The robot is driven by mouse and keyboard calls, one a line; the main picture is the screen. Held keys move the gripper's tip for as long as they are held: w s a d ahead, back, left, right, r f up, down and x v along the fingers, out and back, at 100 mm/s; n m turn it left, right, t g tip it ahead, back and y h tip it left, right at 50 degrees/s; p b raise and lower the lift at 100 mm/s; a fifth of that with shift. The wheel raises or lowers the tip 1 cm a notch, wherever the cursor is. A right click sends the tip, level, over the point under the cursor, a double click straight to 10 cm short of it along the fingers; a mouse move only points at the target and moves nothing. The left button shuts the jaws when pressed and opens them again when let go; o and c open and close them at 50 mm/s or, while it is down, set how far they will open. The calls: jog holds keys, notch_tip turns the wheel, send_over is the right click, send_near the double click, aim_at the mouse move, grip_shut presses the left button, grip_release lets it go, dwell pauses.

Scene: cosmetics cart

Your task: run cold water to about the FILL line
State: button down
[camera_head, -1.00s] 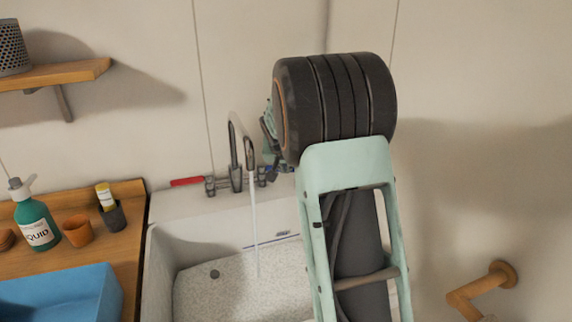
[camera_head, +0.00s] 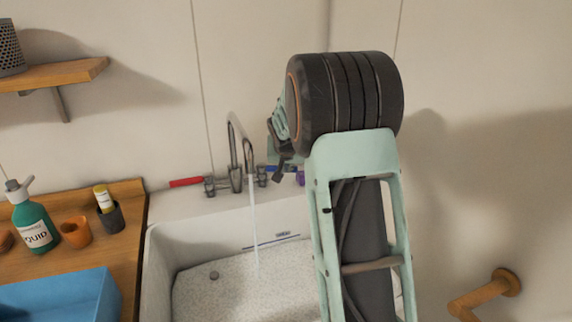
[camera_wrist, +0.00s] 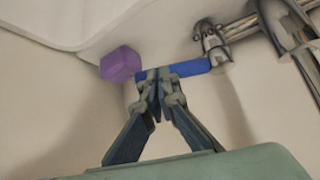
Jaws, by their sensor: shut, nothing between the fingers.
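The faucet (camera_head: 235,172) stands at the back of the white sink (camera_head: 160,262), and a thin stream of water (camera_head: 254,215) falls from its spout. The red lever (camera_head: 187,182) points left. The blue lever (camera_wrist: 190,68) shows in the wrist view, and only partly in the head view beside my arm. The dark blue fill line (camera_head: 272,243) with a small label marks the sink's back wall. Speckled pale water or basin floor lies below it; I cannot tell which. My gripper (camera_wrist: 157,80) is shut and empty, its tips at the blue lever; contact is unclear.
A purple block (camera_wrist: 121,64) sits on the sink's ledge by the blue lever's end. A wooden counter at left holds a green soap bottle (camera_head: 35,222), an orange cup (camera_head: 76,231) and a blue tub (camera_head: 60,300). A wooden wall fitting (camera_head: 488,294) is at right.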

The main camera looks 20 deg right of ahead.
jog(key=shift+w+d+r+n+y+p, duration=0.2)
jog(key=shift+w+d+n+y+p, duration=0.55)
jog(key=shift+p, duration=0.8)
jog(key=shift+w+f+b, duration=0.2)
jog(key=shift+w+b, duration=0.2)
jog(key=shift+b, duration=0.05)
jog(key=shift+w+d, duration=0.15)
jog(key=shift+w, duration=0.1)
jog(key=shift+s+r, duration=0.15)
